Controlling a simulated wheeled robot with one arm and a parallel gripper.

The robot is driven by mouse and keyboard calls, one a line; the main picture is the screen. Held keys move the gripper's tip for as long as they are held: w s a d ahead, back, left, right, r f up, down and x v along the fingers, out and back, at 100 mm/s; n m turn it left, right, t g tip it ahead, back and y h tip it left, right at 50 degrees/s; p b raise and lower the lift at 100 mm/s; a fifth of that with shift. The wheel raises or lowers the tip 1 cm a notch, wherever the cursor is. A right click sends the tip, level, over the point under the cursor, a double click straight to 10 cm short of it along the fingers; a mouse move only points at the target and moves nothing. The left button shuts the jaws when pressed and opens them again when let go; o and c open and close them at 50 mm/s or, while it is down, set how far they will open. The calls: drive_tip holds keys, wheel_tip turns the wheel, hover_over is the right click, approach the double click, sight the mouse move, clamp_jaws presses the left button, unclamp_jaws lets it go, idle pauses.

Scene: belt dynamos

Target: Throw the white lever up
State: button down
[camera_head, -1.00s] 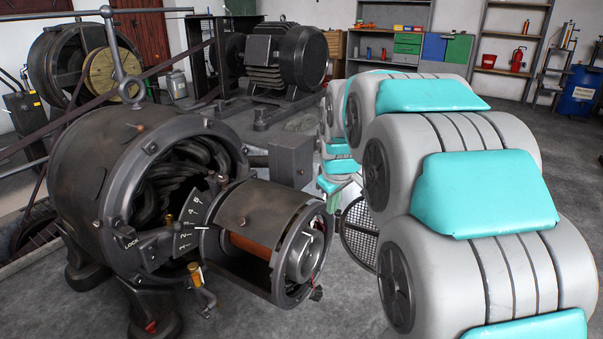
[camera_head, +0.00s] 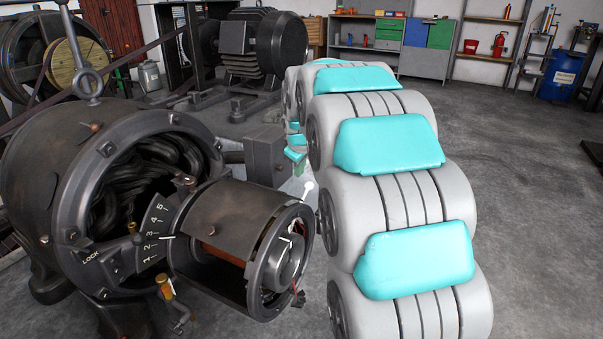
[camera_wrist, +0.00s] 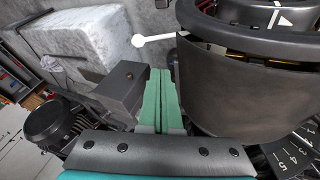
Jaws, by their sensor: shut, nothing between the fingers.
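The white lever (camera_head: 307,190) is a short white rod with a round knob, at the right end of the dynamo's dark cylinder (camera_head: 225,222), close to my arm. In the wrist view the lever's knob (camera_wrist: 138,40) stands out to the left of the cylinder (camera_wrist: 240,90), its rod running right to the cylinder's upper edge. My gripper (camera_wrist: 160,72) has two green fingers pressed together with nothing between them. The fingertips are just below the lever in that view, apart from it. In the head view the fingers are small and mostly hidden behind my arm.
A grey box (camera_head: 264,155) stands beside the cylinder; it shows close to the left of my fingers (camera_wrist: 122,95). A numbered dial (camera_head: 155,232) sits on the dynamo's front. A big motor (camera_head: 262,45) stands behind. Open floor (camera_head: 520,200) lies at the right.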

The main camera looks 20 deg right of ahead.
sight(312, 184)
drive_tip(key=x, duration=0.9)
drive_tip(key=d, duration=0.1)
drive_tip(key=w+d+f, duration=0.1)
drive_tip(key=shift+w+d+f, duration=0.1)
drive_tip(key=shift+w+d, duration=0.25)
drive_tip(key=shift+w+d+f, duration=0.1)
drive_tip(key=shift+w+d, duration=0.05)
drive_tip(key=shift+d, duration=0.15)
drive_tip(key=shift+w+d+f+g+y+p, duration=0.3)
drive_tip(key=shift+w+d+g+y+p, duration=0.15)
drive_tip(key=shift+w+d+y, duration=0.1)
drive_tip(key=shift+w+d+f+g+y+p, duration=0.6)
drive_tip(key=shift+w+d+f+p, duration=0.25)
drive_tip(key=shift+d+f, duration=0.2)
drive_tip(key=shift+d+f+m+y, duration=0.25)
drive_tip(key=shift+f+m, duration=0.05)
